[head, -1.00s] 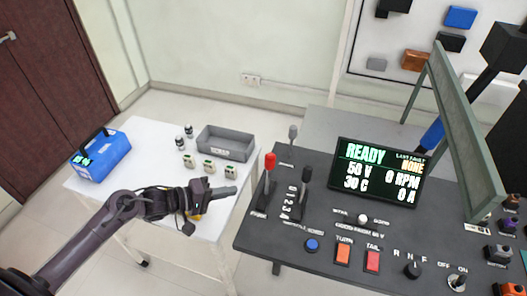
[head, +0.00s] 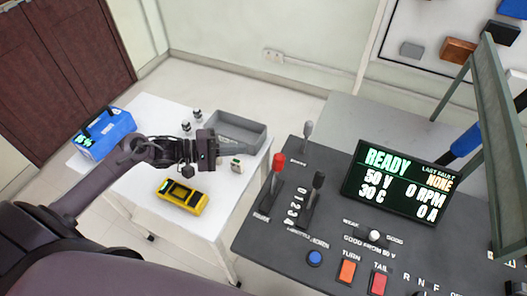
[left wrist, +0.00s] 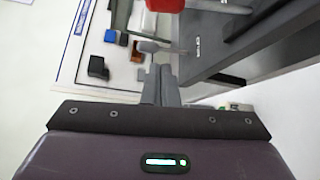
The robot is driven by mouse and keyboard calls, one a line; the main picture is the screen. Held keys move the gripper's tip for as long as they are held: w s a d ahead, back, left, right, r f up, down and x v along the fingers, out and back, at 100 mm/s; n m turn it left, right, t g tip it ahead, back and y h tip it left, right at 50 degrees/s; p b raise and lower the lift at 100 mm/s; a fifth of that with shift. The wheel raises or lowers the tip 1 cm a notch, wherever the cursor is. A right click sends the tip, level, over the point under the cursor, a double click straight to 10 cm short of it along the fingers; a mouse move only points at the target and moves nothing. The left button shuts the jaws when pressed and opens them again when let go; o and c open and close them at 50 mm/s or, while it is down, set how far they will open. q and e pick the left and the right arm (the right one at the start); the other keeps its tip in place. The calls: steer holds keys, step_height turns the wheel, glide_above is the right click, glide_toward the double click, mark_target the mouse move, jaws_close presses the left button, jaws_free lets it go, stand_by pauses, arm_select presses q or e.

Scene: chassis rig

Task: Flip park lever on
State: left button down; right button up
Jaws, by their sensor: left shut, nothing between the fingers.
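The console (head: 330,218) has a lever with a red knob (head: 278,160) at its left edge, standing nearly upright; its base label is too small to read surely. A black-knobbed lever (head: 317,181) stands to its right and a grey-knobbed lever (head: 307,130) behind. My left gripper (head: 256,149) is shut and empty, left of the red knob and apart from it, above the grey bin's near edge. My right gripper is out of view.
The white table (head: 150,196) holds a blue battery box (head: 103,134), a yellow meter (head: 182,195), a grey bin (head: 262,134) and small parts. A lit display (head: 402,182) stands on the console, with a green-grey frame (head: 500,150) at the right.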

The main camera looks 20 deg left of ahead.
mark_target(276, 175)
arm_select(q)
steer(key=p+x, duration=0.2)
steer(key=x, duration=0.8)
steer(key=s, duration=0.1)
steer(key=s+p, duration=0.1)
steer(key=s+d+r+p, duration=0.1)
steer(key=shift+s, duration=0.25)
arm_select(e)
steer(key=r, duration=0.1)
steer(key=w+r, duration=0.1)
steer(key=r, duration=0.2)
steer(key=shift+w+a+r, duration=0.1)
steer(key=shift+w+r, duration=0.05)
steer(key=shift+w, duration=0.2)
arm_select(q)
steer(key=shift+s+r, duration=0.1)
